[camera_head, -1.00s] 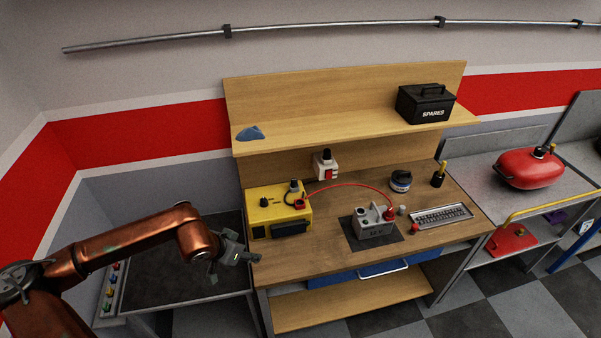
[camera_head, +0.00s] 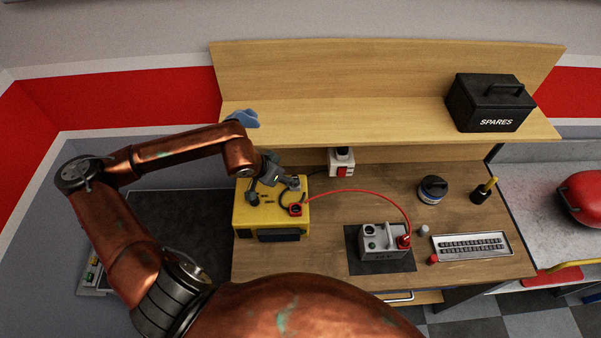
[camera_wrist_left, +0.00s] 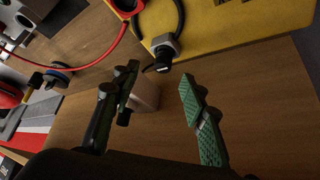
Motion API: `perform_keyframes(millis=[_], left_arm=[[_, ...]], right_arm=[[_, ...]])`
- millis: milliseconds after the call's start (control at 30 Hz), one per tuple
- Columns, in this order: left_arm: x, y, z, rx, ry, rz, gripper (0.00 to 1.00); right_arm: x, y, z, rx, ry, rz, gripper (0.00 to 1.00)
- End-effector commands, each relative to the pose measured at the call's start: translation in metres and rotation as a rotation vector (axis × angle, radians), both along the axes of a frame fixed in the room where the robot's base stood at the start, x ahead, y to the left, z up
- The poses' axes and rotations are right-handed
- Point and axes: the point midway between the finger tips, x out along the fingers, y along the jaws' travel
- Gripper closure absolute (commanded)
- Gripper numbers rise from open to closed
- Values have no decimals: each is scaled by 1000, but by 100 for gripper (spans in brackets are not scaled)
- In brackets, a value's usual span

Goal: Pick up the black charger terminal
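The black charger terminal (camera_head: 293,183) is a grey-and-black piece with a short black cable on top of the yellow charger (camera_head: 243,217). In the left wrist view the black terminal (camera_wrist_left: 164,50) lies just beyond the gap between the fingertips. My left gripper (camera_head: 270,178) is at the charger's back edge, close to the terminal. In the left wrist view my left gripper (camera_wrist_left: 160,80) is open, its green pads apart with nothing between them. Whether a finger touches the terminal cannot be told. My right gripper is not in view.
A white socket box (camera_head: 341,162) stands behind the charger. The wooden shelf (camera_head: 380,128) overhangs the back of the bench.

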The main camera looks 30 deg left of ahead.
Motion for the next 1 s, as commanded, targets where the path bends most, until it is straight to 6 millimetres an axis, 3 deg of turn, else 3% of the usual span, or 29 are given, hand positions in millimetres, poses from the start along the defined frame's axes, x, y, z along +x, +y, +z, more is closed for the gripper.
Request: perform_keyframes(millis=[233, 567, 900, 1000], left_arm=[[15, -2, -19, -3, 4, 1, 60], [37, -3, -53, -4, 4, 2, 60], [41, -3, -60, 0, 3, 2, 60], [41, -3, -60, 0, 3, 2, 67]], right_arm=[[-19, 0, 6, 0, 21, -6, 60], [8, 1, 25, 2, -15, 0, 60], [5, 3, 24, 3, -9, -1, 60], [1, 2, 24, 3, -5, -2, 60]])
